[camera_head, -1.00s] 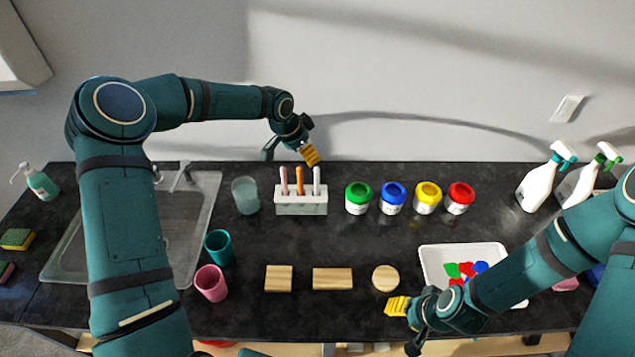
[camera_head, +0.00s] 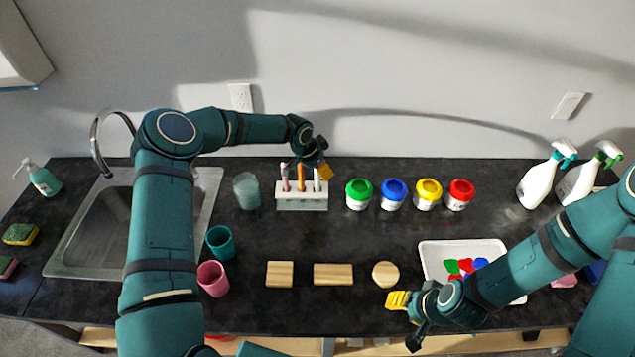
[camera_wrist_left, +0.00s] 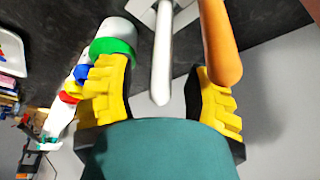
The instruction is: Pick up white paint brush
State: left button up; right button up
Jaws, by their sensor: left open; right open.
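The white paint brush (camera_head: 317,178) stands upright at the right end of a white brush holder (camera_head: 302,204) at the back of the counter. An orange brush (camera_head: 301,176) and a pink brush (camera_head: 285,177) stand to its left. My left gripper (camera_head: 314,166) is over the holder at the white brush's top. In the left wrist view the white brush (camera_wrist_left: 162,60) lies between the open yellow fingers, apparently touching neither. The orange brush (camera_wrist_left: 221,45) is beside one finger there. My right gripper (camera_head: 405,318) is open and empty near the counter's front edge.
Green (camera_head: 358,195), blue, yellow and red paint jars stand right of the holder. A glass (camera_head: 247,191) stands to its left. Wooden blocks (camera_head: 333,274), cups and a white paint tray (camera_head: 431,263) are nearer the front.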

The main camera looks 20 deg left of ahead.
pick_arm(q)
grip_shut()
dwell(0.3)
